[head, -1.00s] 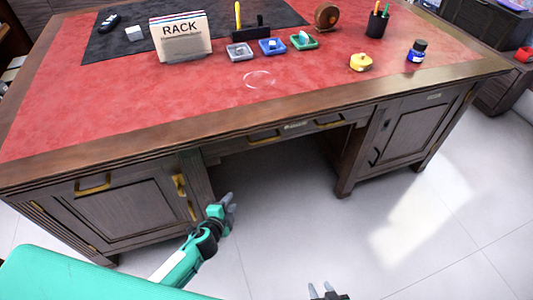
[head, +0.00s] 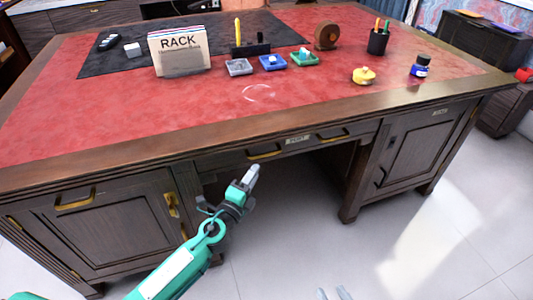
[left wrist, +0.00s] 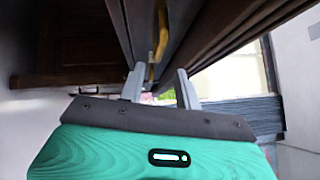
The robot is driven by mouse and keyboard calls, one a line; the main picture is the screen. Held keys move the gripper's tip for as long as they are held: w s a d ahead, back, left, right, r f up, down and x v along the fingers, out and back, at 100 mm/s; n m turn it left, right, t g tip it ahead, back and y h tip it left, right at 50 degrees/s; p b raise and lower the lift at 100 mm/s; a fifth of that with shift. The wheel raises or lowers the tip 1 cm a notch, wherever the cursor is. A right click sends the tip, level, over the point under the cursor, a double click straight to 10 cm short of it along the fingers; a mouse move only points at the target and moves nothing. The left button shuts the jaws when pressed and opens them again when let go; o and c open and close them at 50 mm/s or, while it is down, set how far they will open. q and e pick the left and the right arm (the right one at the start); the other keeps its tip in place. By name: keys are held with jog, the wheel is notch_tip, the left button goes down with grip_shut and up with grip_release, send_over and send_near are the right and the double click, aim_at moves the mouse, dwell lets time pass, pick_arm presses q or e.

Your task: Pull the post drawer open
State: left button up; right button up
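The post drawer (head: 297,139) is the shallow middle drawer under the desk top, with a small label between two brass handles. It looks shut. Its left handle (head: 264,154) and right handle (head: 332,136) show in the head view. My left gripper (head: 252,172) is just below the left handle, pointing up at it. In the left wrist view its two fingers (left wrist: 160,84) are apart, with a brass handle (left wrist: 161,34) ahead between them, not clearly touched. My right gripper (head: 334,294) shows only its fingertips at the bottom edge, apart and empty.
The left cabinet (head: 110,225) has a brass handle and latch beside my left arm. The right cabinet (head: 420,150) stands across the open knee space. A rack (head: 180,52), small trays, a yellow object (head: 363,75) and an ink bottle (head: 420,67) stand on the red desk top (head: 120,115).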

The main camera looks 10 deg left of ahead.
aim_at(267, 154)
pick_arm(q)
jog(key=x, duration=0.9)
jog(key=shift+c, duration=0.2)
grip_shut()
